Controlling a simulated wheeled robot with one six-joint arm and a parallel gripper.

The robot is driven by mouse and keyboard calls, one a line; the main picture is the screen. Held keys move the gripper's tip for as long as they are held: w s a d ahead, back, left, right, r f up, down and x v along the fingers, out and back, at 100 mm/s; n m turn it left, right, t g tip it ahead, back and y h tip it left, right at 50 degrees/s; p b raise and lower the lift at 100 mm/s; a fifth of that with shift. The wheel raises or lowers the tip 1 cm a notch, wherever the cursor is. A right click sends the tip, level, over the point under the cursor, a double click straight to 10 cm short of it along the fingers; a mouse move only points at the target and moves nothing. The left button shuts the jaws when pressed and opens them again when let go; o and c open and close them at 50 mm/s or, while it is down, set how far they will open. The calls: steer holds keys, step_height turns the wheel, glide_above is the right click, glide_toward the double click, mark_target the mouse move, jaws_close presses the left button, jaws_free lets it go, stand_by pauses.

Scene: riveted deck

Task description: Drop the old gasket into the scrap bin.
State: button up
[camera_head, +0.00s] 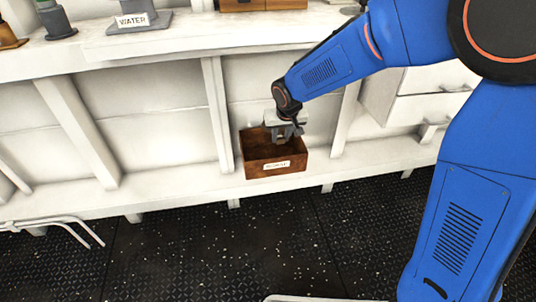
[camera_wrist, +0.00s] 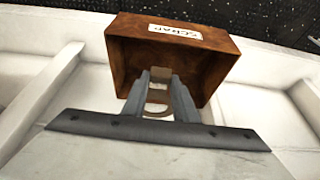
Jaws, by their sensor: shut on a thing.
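The scrap bin (camera_head: 275,167) is an open brown box with a white label, standing on the low white shelf. In the wrist view the bin (camera_wrist: 215,62) fills the upper middle, and its label reads scrap. My gripper (camera_head: 288,132) is over the bin's opening, its fingertips near the rim. In the wrist view my gripper (camera_wrist: 160,82) is shut on the old gasket (camera_wrist: 157,115), a tan ring partly hidden between the fingers. The gasket cannot be made out in the head view. Its exact height over the bin floor is hard to tell.
White upright posts (camera_head: 217,115) stand on both sides of the bin under the counter (camera_head: 180,50). White drawers (camera_head: 425,95) are to the right. A stand labelled water (camera_head: 140,22) is on the counter. Dark riveted floor (camera_head: 200,255) lies in front.

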mark_target(281, 140)
steer(key=shift+f, duration=1.6)
steer(key=o, duration=1.1)
steer(key=shift+r, duration=0.1)
steer(key=v, duration=1.7)
steer(key=shift+s, duration=0.2)
